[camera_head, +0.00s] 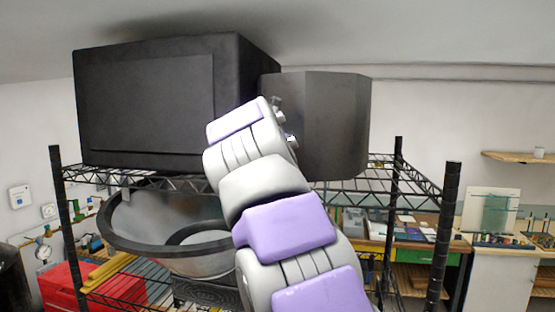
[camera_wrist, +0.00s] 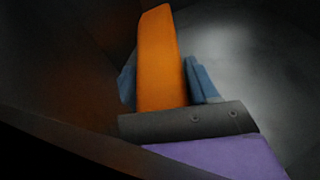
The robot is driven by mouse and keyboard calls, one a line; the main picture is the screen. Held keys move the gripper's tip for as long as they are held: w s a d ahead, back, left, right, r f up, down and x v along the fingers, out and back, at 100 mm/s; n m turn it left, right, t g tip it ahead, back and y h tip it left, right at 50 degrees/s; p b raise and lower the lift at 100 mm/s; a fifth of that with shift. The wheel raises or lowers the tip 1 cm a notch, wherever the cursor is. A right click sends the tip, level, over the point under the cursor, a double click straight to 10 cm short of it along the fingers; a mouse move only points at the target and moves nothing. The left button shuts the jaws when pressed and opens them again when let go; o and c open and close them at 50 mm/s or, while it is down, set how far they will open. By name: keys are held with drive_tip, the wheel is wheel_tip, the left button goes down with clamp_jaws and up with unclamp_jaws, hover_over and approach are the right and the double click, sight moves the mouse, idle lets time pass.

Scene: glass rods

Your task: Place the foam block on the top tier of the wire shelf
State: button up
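The orange block (camera_wrist: 160,60), which looks like the foam block, stands out lengthwise from my gripper in the wrist view. My gripper's blue fingers (camera_wrist: 165,84) lie close along both sides of it, and the gripper appears shut on it. In the head view my arm rises in front of the wire shelf (camera_head: 415,184), its end near the top tier. My gripper and the block are hidden there behind the arm. In the wrist view dark walls and a grey surface surround the block; I cannot tell whether it touches them.
A large black box (camera_head: 145,100) fills the top tier's left. A dark grey faceted container (camera_head: 335,120) stands beside it. Bare wire (camera_head: 400,186) shows at the right. A wide dark tub (camera_head: 150,235) is below. Shelf posts (camera_head: 445,235) rise at the right.

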drive_tip(key=o, duration=0.4)
drive_tip(key=shift+s+a+r, duration=0.1)
drive_tip(key=v, duration=1.1)
drive_tip(key=shift+s+a+r, duration=0.1)
drive_tip(key=shift+s+r, duration=0.05)
drive_tip(key=shift+s, duration=0.2)
